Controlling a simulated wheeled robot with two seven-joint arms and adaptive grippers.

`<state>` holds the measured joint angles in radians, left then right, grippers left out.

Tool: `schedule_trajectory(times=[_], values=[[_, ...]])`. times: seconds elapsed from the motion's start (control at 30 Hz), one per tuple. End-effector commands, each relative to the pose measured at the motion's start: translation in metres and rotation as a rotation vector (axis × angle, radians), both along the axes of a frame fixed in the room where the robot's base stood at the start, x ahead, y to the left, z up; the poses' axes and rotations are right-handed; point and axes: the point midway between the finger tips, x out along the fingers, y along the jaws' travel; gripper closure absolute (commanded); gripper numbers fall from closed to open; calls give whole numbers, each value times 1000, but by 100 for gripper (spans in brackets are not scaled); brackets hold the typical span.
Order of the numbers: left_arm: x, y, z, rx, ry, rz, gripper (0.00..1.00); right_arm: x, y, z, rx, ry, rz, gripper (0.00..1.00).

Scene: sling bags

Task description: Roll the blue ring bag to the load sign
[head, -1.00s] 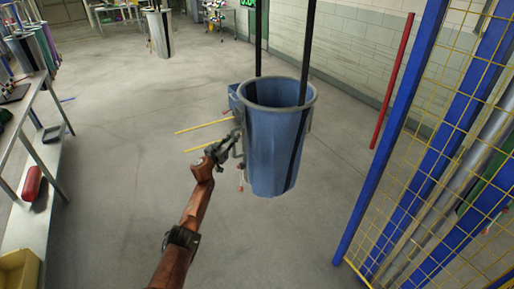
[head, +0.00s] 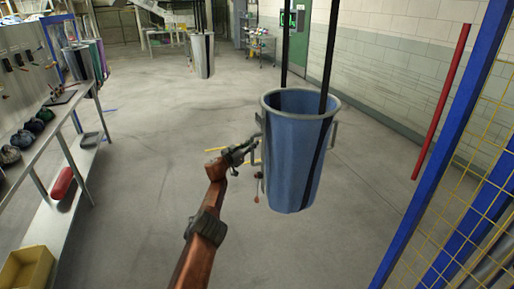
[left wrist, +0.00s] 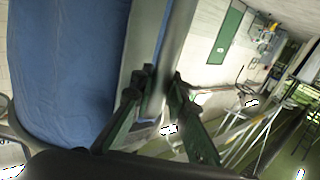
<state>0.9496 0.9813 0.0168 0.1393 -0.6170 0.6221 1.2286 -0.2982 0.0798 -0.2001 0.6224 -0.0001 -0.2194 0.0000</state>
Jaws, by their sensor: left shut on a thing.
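The blue ring bag (head: 290,155) hangs upright and open-topped from two black straps in the head view. It has a pale rim, a dark vertical stripe and a grey handle on each side. My left gripper (head: 247,150) is at its left side, shut on the near-left handle. The left wrist view shows the bag's blue wall (left wrist: 65,65) close up and the grey handle bar (left wrist: 172,50) between the dark fingers (left wrist: 160,105). My right gripper is out of view. I cannot make out a load sign for certain.
A bench (head: 62,135) with a red cylinder (head: 62,183) and a yellow bin (head: 25,268) stands left. Blue posts with yellow mesh (head: 445,230) and a red pole (head: 440,100) stand right. A white bag (head: 202,55) hangs further back. The grey floor between is mostly open.

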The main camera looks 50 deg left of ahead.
Motion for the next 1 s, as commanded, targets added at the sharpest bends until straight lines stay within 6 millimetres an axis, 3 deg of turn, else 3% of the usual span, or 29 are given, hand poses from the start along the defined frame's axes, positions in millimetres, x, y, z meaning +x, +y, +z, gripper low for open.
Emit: schedule_trajectory(times=[0.27, 0.3, 0.53, 1.0], values=[[-1, 1, 0, 0, 1, 1, 100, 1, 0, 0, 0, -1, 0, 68], [-1, 1, 0, 1, 1, 1, 84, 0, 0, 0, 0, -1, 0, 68], [-2, 1, -1, 1, 1, 1, 68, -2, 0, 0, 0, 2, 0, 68], [-6, 2, -4, 0, 5, 1, 67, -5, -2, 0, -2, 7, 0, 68]])
